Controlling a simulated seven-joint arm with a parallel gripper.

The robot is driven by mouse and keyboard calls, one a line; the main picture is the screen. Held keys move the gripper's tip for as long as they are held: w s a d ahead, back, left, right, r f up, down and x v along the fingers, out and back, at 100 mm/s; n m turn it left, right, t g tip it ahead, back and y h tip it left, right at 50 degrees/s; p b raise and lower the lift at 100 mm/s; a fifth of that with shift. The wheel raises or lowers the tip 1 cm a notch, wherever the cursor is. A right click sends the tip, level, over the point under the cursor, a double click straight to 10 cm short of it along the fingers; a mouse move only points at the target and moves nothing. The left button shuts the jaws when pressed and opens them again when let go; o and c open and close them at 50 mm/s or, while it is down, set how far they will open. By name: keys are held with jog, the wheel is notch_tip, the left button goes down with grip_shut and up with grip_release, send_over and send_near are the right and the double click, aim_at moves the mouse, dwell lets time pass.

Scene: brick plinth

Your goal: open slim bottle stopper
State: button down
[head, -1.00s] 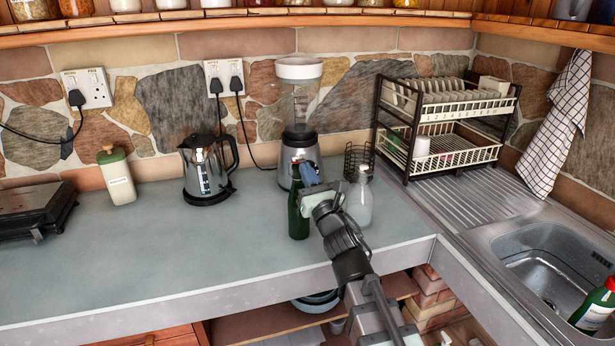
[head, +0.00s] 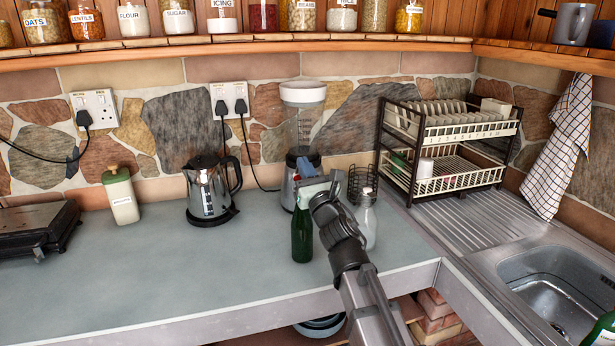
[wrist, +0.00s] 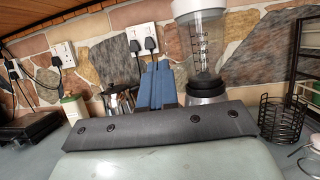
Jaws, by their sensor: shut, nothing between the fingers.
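A slim dark green bottle (head: 302,238) stands upright on the counter in the head view; its neck and top are hidden behind my gripper. A clear glass bottle (head: 369,222) stands to its right, partly covered by my arm; I cannot tell which bottle the task means. My gripper (head: 306,168) has blue fingers and is over the green bottle's top in the picture. In the wrist view its fingers (wrist: 157,84) are together with nothing between them. A clear piece with wire (wrist: 308,160) shows at that view's lower right edge, perhaps the glass bottle's top.
A blender (head: 302,115) stands behind the bottles, with a black wire basket (head: 362,183) beside it. A kettle (head: 209,187) and a cream container (head: 121,196) stand left. A dish rack (head: 445,150) and sink (head: 560,285) are right. The left front counter (head: 170,265) is clear.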

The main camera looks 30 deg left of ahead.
jog(key=shift+x, duration=0.85)
dwell(0.8)
